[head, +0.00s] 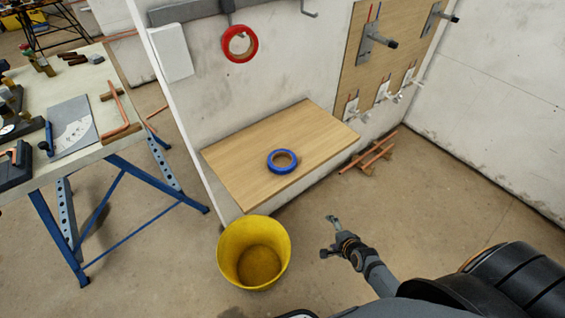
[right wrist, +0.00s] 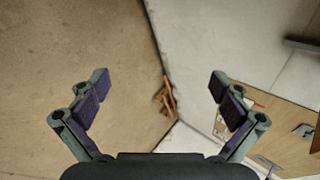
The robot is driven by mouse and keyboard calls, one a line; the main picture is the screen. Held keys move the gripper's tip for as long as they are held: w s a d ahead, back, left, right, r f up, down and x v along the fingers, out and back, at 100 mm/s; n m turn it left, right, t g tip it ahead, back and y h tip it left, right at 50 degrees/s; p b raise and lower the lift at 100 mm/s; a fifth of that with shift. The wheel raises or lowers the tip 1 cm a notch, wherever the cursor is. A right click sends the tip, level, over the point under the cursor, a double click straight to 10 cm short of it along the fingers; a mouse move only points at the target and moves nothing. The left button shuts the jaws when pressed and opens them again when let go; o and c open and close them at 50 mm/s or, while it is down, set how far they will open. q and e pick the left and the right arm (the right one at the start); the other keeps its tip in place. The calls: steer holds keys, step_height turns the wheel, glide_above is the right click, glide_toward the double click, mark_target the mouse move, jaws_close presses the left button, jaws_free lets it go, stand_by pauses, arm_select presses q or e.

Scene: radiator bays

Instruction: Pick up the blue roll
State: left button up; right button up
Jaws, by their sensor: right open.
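The blue roll (head: 283,161) lies flat on a wooden shelf (head: 240,160) against the white wall in the head view. My right gripper (head: 329,236) is below and to the right of the roll in the head view, clear of the shelf and apart from the roll. In the right wrist view its two fingers (right wrist: 160,92) are spread wide with nothing between them. The blue roll does not show in the right wrist view. My left gripper is not in view.
A red roll (head: 240,44) hangs on the wall above the shelf. A yellow bucket (head: 230,262) stands on the floor before the shelf. Copper pipes (head: 369,152) lie on the floor to its right. A blue-legged workbench (head: 99,153) with tools stands at left.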

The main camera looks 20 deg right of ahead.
steer(key=w+a+r+m+t+y+b, duration=0.1)
steer(key=w+a+r+m+t, duration=0.1)
steer(key=w+r+m, duration=0.35)
steer(key=w+a+r+m+t+y+b, duration=0.1)
steer(key=w+a+r+m+t, duration=0.15)
steer(key=r, duration=0.65)
steer(key=m+t+y, duration=0.2)
steer(key=m+y, duration=0.1)
steer(key=m, duration=0.3)
glide_toward(276, 155)
steer(key=shift+g, duration=0.25)
steer(key=b+x, duration=0.3)
steer(key=x, duration=0.4)
steer(key=shift+r, duration=0.1)
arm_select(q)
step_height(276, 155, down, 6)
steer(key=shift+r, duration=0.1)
arm_select(e)
steer(key=shift+d, duration=0.1)
steer(key=shift+s+r, duration=0.1)
steer(key=c, duration=1)
